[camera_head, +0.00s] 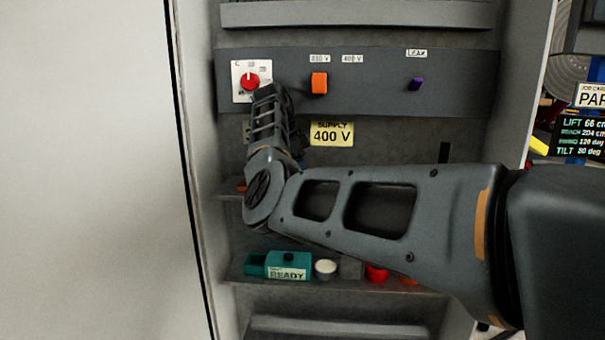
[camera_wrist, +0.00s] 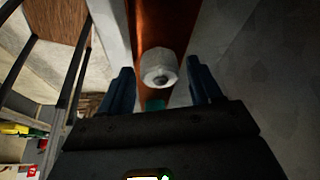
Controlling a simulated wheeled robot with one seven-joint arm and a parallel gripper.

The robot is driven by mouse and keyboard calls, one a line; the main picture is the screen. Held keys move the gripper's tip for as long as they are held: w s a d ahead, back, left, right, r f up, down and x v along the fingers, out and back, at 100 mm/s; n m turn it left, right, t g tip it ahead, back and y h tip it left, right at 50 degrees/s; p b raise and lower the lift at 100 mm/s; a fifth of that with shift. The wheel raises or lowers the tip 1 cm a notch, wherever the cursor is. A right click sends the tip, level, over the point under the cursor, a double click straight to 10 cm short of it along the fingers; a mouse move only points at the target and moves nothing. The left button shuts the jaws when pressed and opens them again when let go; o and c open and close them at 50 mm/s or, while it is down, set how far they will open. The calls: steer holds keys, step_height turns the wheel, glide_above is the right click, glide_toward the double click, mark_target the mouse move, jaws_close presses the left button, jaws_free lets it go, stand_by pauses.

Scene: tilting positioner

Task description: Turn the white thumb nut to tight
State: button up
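The white thumb nut (camera_wrist: 158,68) shows in the wrist view as a pale, faceted round piece with a dark hole at its centre. It sits against an orange-brown strip (camera_wrist: 154,25). My gripper (camera_wrist: 160,72) is open, with one dark blue finger on each side of the nut. A gap shows between each finger and the nut, and I see no contact. In the head view my arm hides the nut, and my fingertips cannot be made out there.
A lower shelf holds a teal device labelled READY (camera_head: 289,260), a white-topped cylinder (camera_head: 326,268) and other small parts. Cabinet walls stand close at left.

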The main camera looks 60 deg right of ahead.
steer(key=shift+o, duration=0.4)
